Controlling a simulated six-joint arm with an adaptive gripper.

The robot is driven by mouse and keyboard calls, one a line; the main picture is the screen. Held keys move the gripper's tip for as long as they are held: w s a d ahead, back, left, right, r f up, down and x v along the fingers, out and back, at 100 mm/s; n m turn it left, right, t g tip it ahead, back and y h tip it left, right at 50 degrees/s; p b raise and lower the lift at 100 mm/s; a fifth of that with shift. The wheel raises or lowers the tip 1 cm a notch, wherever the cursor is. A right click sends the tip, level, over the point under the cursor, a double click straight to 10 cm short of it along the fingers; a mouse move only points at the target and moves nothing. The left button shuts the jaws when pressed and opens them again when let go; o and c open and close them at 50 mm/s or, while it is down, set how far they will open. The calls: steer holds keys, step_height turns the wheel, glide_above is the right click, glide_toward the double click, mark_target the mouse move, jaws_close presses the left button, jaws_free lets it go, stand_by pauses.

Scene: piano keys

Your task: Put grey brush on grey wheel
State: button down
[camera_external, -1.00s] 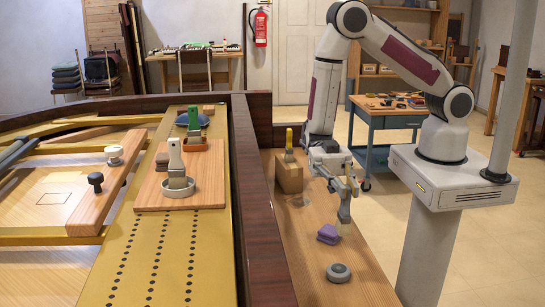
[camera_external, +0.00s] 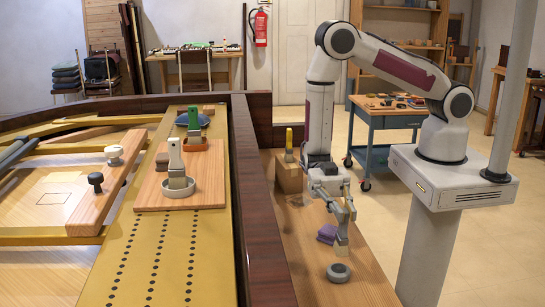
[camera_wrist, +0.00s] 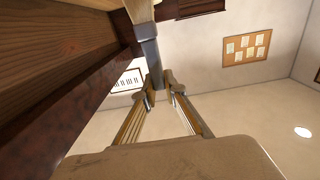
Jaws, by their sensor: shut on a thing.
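My gripper (camera_external: 344,211) is shut on the grey brush (camera_external: 342,235), which hangs with its pale bristle end downward. The brush also shows between the fingers in the wrist view (camera_wrist: 149,52), with its pale end at the top of the picture. The grey wheel (camera_external: 338,273) is a round, dark-sided disc with a lighter middle, lying flat on the wooden bench. In the external view the brush's lower end is just above the wheel's far edge in the picture. I cannot tell whether they touch. The wheel is not clearly visible in the wrist view.
A wooden block (camera_external: 289,176) with a yellow-handled tool (camera_external: 289,139) stands farther back. The dark piano rim (camera_external: 262,215) rises along the left. Bare bench (camera_external: 365,292) lies right of the wheel.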

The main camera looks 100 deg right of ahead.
mark_target(343, 226)
steer(key=shift+f, duration=0.1)
stand_by(0.3)
steer(key=shift+f, duration=2)
steer(key=shift+f, duration=0.1)
steer(key=c, duration=2.1)
jaws_free()
steer(key=d, duration=1.2)
steer(key=shift+r, duration=0.2)
